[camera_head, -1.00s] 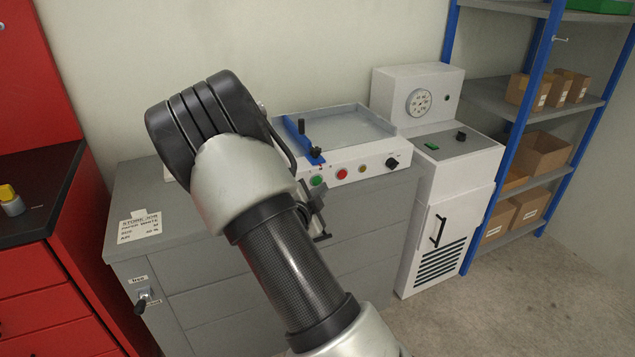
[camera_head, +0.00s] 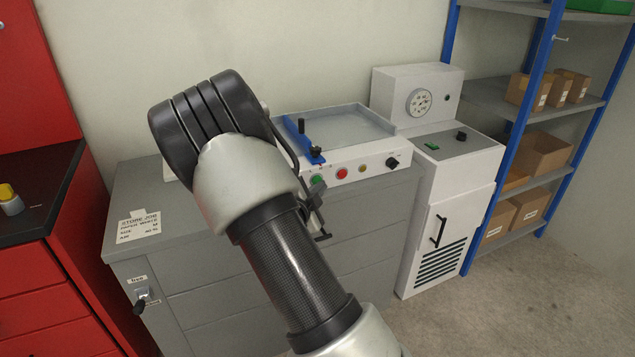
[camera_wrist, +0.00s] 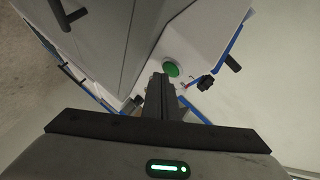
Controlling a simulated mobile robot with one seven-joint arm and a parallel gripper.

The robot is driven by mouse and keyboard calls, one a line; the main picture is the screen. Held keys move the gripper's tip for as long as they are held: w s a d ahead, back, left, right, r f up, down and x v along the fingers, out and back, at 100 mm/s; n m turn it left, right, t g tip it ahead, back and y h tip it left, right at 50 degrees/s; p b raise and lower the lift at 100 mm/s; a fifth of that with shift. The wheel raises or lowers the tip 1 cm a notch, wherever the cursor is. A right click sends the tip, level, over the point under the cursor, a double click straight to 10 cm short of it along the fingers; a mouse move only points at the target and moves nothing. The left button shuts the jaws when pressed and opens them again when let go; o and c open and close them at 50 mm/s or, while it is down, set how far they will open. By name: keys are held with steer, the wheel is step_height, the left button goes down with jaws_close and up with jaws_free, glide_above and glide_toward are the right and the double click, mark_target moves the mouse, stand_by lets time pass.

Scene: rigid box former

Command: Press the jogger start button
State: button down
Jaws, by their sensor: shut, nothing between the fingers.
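The jogger (camera_head: 372,158) is a white tray unit with a blue guide bar, on top of the grey cabinet. On its front panel a green button (camera_head: 316,180) sits left of a red button (camera_head: 342,173), with an amber button and a black knob further right. My gripper (camera_head: 325,236) shows partly behind my arm, just below the green button. In the wrist view the green button (camera_wrist: 171,69) is just beyond the tips of my gripper (camera_wrist: 158,77). The fingers are shut and empty. A small gap seems to remain, but contact is hard to judge.
The grey cabinet (camera_head: 215,285) carries a paper sign (camera_head: 138,226) and a small lever at its left. A white machine (camera_head: 450,185) with a dial stands right of the jogger. A blue-framed shelf (camera_head: 513,130) with cartons is further right. A red cabinet (camera_head: 45,290) is at left.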

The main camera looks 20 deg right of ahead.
steer(key=shift+w, duration=0.4)
stand_by(0.4)
stand_by(0.4)
steer(key=shift+s+b, duration=0.5)
steer(key=shift+s, duration=0.35)
steer(key=s+b, duration=0.1)
steer(key=s, duration=0.4)
steer(key=shift+d, duration=0.1)
stand_by(0.6)
